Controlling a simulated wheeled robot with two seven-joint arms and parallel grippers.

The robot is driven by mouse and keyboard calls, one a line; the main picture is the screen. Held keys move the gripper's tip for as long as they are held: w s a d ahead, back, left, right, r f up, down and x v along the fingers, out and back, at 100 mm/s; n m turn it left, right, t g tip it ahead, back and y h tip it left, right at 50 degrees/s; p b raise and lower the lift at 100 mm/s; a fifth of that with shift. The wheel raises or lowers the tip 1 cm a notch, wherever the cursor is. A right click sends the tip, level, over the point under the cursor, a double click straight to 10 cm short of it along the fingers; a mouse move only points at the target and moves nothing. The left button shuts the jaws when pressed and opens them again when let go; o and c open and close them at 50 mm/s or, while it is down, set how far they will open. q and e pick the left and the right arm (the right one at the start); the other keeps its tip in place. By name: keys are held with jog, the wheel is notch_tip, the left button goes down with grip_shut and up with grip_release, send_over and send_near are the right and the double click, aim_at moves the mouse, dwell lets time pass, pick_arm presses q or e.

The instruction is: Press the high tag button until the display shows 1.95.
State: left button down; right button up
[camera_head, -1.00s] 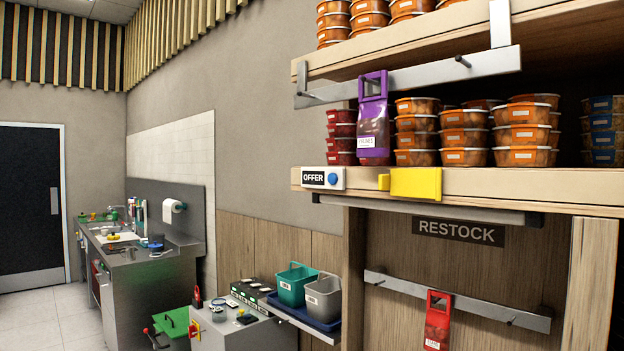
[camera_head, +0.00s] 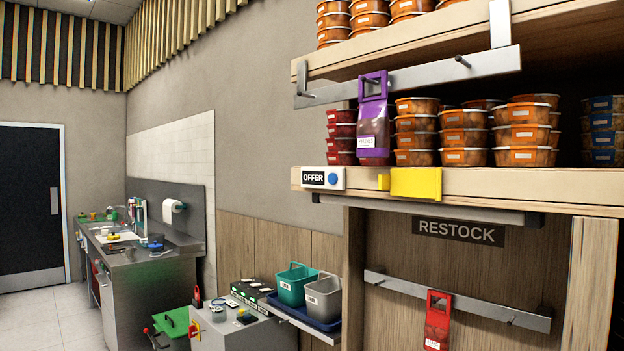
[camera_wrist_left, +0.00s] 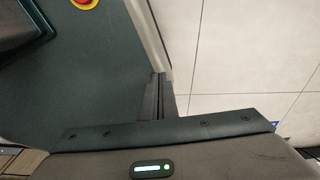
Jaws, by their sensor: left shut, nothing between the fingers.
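The high tag (camera_head: 322,178) sits on the front edge of the upper shelf in the head view. It is a white block with a dark panel reading OFFER and a round blue button (camera_head: 333,178) at its right. No price number is readable on it. My left gripper (camera_wrist_left: 160,96) shows only in its wrist view, shut and empty above the pale tiled floor, beside my own dark base. It is away from the tag. My right gripper is in neither view.
A yellow block (camera_head: 415,183) sits on the shelf edge right of the tag. A purple pack (camera_head: 374,130) hangs from the metal rail just above. Orange tubs (camera_head: 523,135) fill the shelf behind. A red pack (camera_head: 438,320) hangs below. The wall left of the tag is clear.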

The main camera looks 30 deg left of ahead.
pick_arm(q)
jog(key=shift+a, duration=0.15)
